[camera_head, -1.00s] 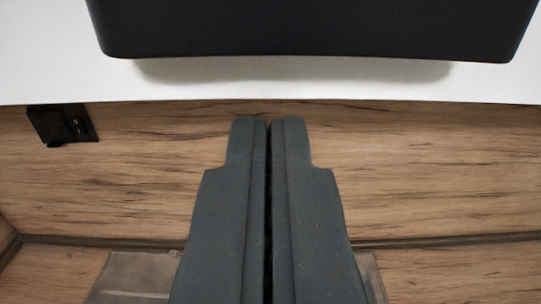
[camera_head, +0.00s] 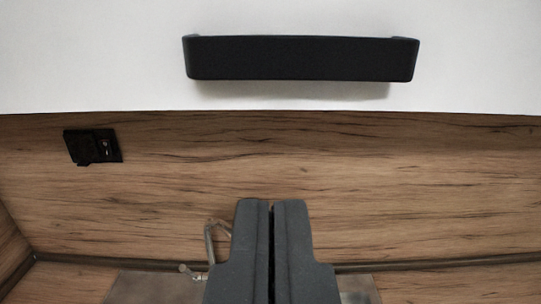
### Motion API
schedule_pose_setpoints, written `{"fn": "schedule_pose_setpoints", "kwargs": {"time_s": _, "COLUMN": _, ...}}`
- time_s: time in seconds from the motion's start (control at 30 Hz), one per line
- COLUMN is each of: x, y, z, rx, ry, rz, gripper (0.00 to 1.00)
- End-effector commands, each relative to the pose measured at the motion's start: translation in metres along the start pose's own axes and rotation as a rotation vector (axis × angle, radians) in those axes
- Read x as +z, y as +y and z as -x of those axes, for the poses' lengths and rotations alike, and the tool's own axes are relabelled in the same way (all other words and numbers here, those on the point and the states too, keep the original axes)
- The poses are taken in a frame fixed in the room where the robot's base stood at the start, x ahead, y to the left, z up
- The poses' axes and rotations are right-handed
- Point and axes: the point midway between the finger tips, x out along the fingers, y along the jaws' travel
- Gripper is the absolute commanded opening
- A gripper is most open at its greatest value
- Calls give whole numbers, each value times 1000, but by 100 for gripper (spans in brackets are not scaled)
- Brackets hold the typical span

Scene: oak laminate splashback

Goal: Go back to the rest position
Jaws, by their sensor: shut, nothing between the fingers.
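My gripper (camera_head: 271,207) is at the bottom middle of the head camera view. Its two dark grey fingers are pressed together with only a thin dark seam between them, and they hold nothing. The fingertips show against the oak splashback (camera_head: 400,180), below a black bar handle (camera_head: 300,58) on a white front (camera_head: 90,55). A gap of picture separates the fingertips from the handle.
A black socket or switch box (camera_head: 92,147) sits on the splashback at left. A metal tap (camera_head: 210,238), partly hidden by my gripper, stands at the bottom. A greyish metal surface (camera_head: 150,287) lies behind the fingers. The splashback right of the gripper is bare.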

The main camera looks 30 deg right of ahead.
Motion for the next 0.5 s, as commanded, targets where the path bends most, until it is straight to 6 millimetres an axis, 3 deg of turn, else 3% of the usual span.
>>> {"fn": "schedule_pose_setpoints", "kwargs": {"time_s": 0.17, "x": -3, "y": -53, "z": 37, "rx": -81, "ry": -35, "rz": -3, "gripper": 0}}
{"fn": "schedule_pose_setpoints", "kwargs": {"time_s": 0.3, "x": -3, "y": -116, "z": 97, "rx": -204, "ry": -91, "rz": 1, "gripper": 0}}
{"fn": "schedule_pose_setpoints", "kwargs": {"time_s": 0.5, "x": 7, "y": -188, "z": 194, "rx": -403, "ry": -174, "rz": 24, "gripper": 0}}
